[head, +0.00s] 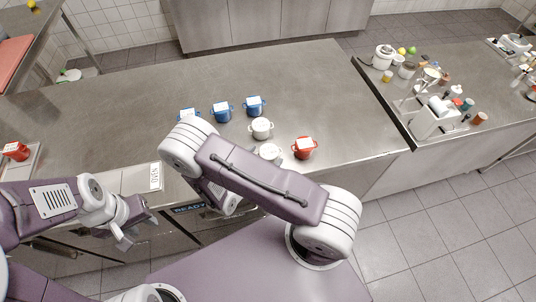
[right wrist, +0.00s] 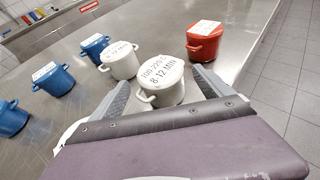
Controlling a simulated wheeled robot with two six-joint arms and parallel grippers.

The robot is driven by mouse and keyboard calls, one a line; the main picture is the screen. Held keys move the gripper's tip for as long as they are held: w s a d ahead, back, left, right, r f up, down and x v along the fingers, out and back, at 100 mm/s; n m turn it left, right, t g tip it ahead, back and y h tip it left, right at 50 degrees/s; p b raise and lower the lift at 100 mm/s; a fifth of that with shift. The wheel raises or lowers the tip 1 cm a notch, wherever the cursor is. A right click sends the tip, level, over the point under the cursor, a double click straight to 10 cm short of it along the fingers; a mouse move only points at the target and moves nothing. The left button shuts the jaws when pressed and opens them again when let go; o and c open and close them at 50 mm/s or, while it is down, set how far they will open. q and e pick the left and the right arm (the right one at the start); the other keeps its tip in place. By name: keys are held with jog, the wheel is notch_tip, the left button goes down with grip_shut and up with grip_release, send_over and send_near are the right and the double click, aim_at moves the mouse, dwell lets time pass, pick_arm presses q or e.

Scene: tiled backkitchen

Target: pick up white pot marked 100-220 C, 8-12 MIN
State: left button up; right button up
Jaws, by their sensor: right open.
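The white pot marked 100-220 C, 8-12 MIN (right wrist: 163,88) stands upright on the steel counter, its label on the lid. In the right wrist view it is ahead of my right gripper (right wrist: 160,80), whose open fingers lie left and right of its near side. I cannot tell whether they touch it.
A second white pot (right wrist: 120,60) stands just behind, blue pots (right wrist: 95,45) further left, and a red pot (right wrist: 205,42) close on the right. Another red pot (head: 16,151) sits at far left. The counter behind the pots is clear.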

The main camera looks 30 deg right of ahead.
aim_at(272, 149)
jog(key=shift+w+d+f, duration=0.1)
jog(key=shift+d+f, duration=0.05)
jog(key=shift+d, duration=0.3)
jog(key=p+x, duration=0.1)
jog(key=x, duration=0.4)
jog(key=shift+w+d+f, duration=0.15)
jog(key=shift+w, duration=0.05)
jog(key=c, duration=1.8)
